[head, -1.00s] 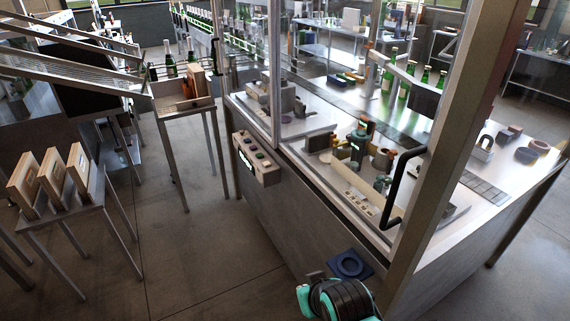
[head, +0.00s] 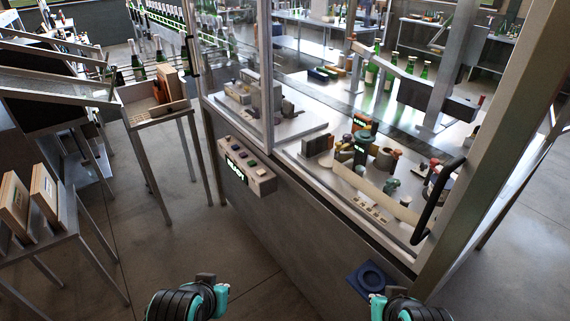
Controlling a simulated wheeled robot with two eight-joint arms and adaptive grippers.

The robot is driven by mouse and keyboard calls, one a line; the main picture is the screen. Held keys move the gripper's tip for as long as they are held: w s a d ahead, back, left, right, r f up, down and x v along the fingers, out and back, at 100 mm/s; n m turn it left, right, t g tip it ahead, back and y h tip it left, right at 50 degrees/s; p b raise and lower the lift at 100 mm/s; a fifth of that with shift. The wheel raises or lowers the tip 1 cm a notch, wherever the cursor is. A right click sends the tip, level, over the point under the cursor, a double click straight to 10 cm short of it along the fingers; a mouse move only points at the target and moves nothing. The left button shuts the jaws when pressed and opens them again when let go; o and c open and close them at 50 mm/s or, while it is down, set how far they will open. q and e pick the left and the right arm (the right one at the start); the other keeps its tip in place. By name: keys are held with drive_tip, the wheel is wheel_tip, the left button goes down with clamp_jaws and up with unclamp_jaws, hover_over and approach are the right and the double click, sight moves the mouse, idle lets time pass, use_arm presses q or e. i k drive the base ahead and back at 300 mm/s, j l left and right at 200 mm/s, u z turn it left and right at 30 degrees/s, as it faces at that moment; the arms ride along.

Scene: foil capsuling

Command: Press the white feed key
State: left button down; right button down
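A grey control box (head: 247,166) with a row of small coloured buttons and a lit green display is fixed to the front of the machine cabinet. One button on it looks pale, but it is too small to tell whether it is the white feed key. A strip of small pale keys (head: 370,208) also lies inside the enclosure. My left gripper (head: 206,279) is at the bottom, below the box and well apart from it.
The machine has glass panels, a metal post and a black door handle (head: 437,200). A blue pad (head: 371,280) sits low on its front. Wooden boxes (head: 43,190) stand on a side table at left. Floor between table and cabinet is clear.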

sight(262, 172)
drive_tip(key=i+j, duration=0.2)
drive_tip(key=j, duration=0.2)
drive_tip(key=i+j+z, duration=0.15)
drive_tip(key=j, duration=0.2)
drive_tip(key=i+j, duration=0.2)
drive_tip(key=j, duration=0.2)
drive_tip(key=i+j+z, duration=0.15)
drive_tip(key=j, duration=0.25)
drive_tip(key=i+j, duration=0.15)
drive_tip(key=j, duration=0.25)
drive_tip(key=i+j+z, duration=0.15)
drive_tip(key=j, duration=0.25)
drive_tip(key=i+j, duration=0.1)
drive_tip(key=j, duration=0.35)
drive_tip(key=i+z, duration=0.05)
